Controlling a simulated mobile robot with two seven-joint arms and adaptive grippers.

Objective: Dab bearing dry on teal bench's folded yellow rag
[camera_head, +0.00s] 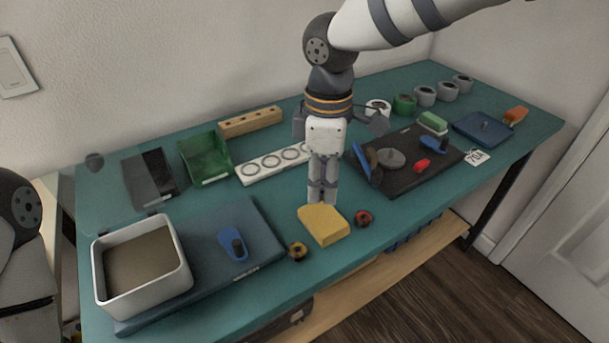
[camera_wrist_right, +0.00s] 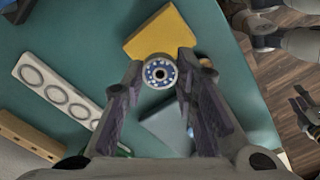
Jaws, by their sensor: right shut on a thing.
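The folded yellow rag (camera_head: 323,226) lies on the teal bench (camera_head: 190,303) near its front edge, and it also shows in the wrist view (camera_wrist_right: 160,32). My right gripper (camera_head: 322,198) points down just behind the rag. In the wrist view its two fingers (camera_wrist_right: 160,82) are shut on the round bearing (camera_wrist_right: 160,72), a metal ring with a blue face. The bearing appears just beside the rag's edge there; whether it touches the rag I cannot tell. In the head view the bearing is hidden or too small to make out.
Small round parts, one orange (camera_head: 298,252) and one red (camera_head: 363,218), flank the rag. Left are a blue mat (camera_head: 262,228) and an open white bin (camera_head: 180,255). A white ring strip (camera_head: 247,178) lies behind-left. A dark mat (camera_head: 405,188) with tools lies right.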

